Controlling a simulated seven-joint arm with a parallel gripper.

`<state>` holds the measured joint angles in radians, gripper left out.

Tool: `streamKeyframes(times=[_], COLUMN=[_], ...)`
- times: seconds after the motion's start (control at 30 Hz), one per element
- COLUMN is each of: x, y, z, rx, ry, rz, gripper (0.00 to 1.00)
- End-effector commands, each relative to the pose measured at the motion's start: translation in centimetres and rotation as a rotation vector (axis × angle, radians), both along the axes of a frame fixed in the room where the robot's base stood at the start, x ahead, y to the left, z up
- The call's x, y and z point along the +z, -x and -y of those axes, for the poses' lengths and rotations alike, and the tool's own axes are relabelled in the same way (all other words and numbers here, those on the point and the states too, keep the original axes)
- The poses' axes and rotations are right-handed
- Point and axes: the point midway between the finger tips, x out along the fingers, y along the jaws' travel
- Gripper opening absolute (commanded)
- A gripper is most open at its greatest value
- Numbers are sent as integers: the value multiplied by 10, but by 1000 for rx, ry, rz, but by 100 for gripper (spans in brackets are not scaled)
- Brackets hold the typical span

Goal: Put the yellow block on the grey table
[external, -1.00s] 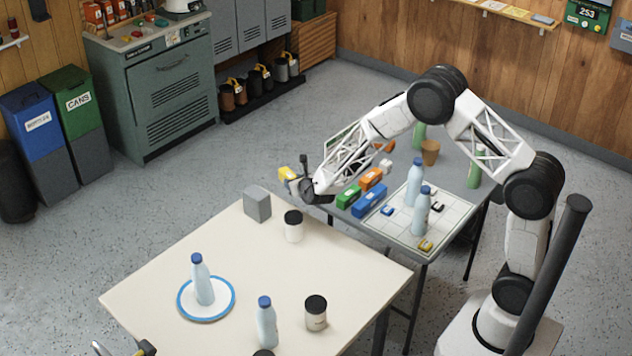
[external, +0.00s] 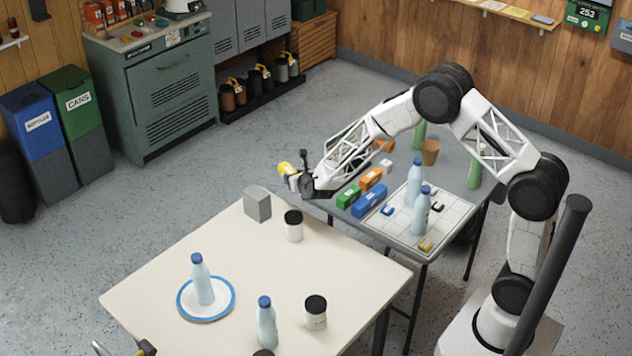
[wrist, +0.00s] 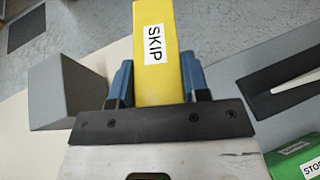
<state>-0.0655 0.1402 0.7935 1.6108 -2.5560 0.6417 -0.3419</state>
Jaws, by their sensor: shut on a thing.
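The yellow block (external: 286,168) is in my gripper (external: 292,174), off to the left of the grey table (external: 453,165) in the external view. In the wrist view the yellow block (wrist: 158,80), labelled SKIP, sits between the two blue fingers of my gripper (wrist: 158,85), which is shut on it. The block is held above the gap between the grey table and the cream table, clear of both tops. My forearm hides part of the grey table.
Green (external: 348,196), orange (external: 371,179) and blue (external: 368,200) blocks stand on the grey table, with bottles, a cup (external: 430,152) and a white grid sheet (external: 405,228). A grey block (external: 257,204) stands on the cream table (external: 160,270) nearby.

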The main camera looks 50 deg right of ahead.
Motion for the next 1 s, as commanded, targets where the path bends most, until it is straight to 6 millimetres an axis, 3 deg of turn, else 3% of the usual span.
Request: streamKeyframes(times=[0.17, 0.4, 0.6, 0.8, 1.0], x=[43, 123, 172, 205, 206], y=[0, 0, 0, 1, 10], z=[0, 0, 0, 4, 45], rx=[1, 1, 0, -8, -108], ry=[0, -1, -2, 0, 1], rz=[4, 5, 3, -1, -1], gripper=[11, 11, 11, 11, 11])
